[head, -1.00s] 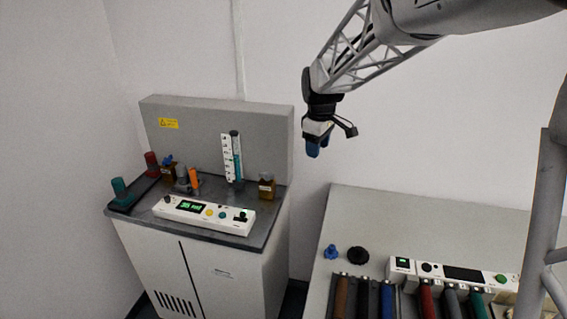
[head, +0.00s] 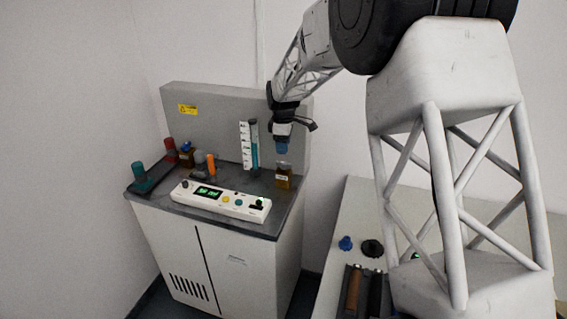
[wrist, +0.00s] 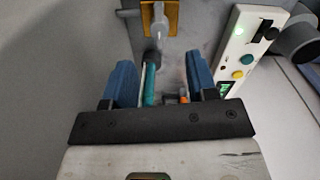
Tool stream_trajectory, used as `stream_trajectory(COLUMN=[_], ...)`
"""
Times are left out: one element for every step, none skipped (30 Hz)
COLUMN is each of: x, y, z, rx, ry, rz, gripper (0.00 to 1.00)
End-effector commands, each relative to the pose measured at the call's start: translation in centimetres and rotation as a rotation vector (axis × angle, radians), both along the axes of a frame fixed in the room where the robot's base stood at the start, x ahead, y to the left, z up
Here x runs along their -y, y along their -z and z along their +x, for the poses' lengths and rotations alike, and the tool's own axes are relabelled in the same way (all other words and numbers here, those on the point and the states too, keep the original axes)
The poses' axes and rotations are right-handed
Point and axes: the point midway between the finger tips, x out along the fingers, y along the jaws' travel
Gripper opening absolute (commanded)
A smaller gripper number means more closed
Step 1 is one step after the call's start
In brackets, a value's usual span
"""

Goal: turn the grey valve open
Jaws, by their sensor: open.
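I cannot tell whether the two are one part. In the wrist view, my blue fingers (wrist: 160,78) are spread apart. A dark-capped teal tube (wrist: 151,88) and a bit of orange (wrist: 184,99) show between them.
A teal column with a white scale (head: 250,145) stands between the grey fitting and my gripper. A white control panel (head: 220,201) lies along the cabinet front.

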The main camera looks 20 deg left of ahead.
Motion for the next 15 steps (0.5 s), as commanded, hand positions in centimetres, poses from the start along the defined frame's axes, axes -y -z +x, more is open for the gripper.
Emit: stream_trajectory(x=[-0.05, -0.05, -0.04, -0.03, -0.02, -0.01, -0.01, -0.01, 0.0, 0.0, 0.0, 0.01, 0.01, 0.01, 0.0], y=[-0.01, -0.01, -0.02, -0.02, -0.02, -0.02, -0.02, -0.02, -0.01, 0.02, 0.06, 0.14, 0.23, 0.34, 0.53], z=[0.02, 0.02, 0.02, 0.02, 0.02, 0.02, 0.02, 0.02, 0.02, 0.02, 0.02, 0.03, 0.03, 0.03, 0.04], rx=[0.0, 0.0, 0.0, 0.0, 0.0, 0.0, 0.0, 0.0, 0.0, 0.0, 0.0, 0.0, 0.0, 0.0, 0.0], ry=[-0.001, -0.001, -0.001, -0.001, -0.001, -0.001, -0.001, 0.0, 0.0, 0.0, 0.0, 0.0, 0.0, 0.0, 0.0], rz=[0.0, 0.0, 0.0, 0.0, 0.0, 0.0, 0.0, 0.0, 0.0, 0.0, 0.0, 0.0, 0.0, 0.0, 0.0], gripper=[0.53, 0.53, 0.53, 0.53, 0.53, 0.53, 0.53, 0.53, 0.53, 0.53, 0.53, 0.53, 0.53, 0.53, 0.53])
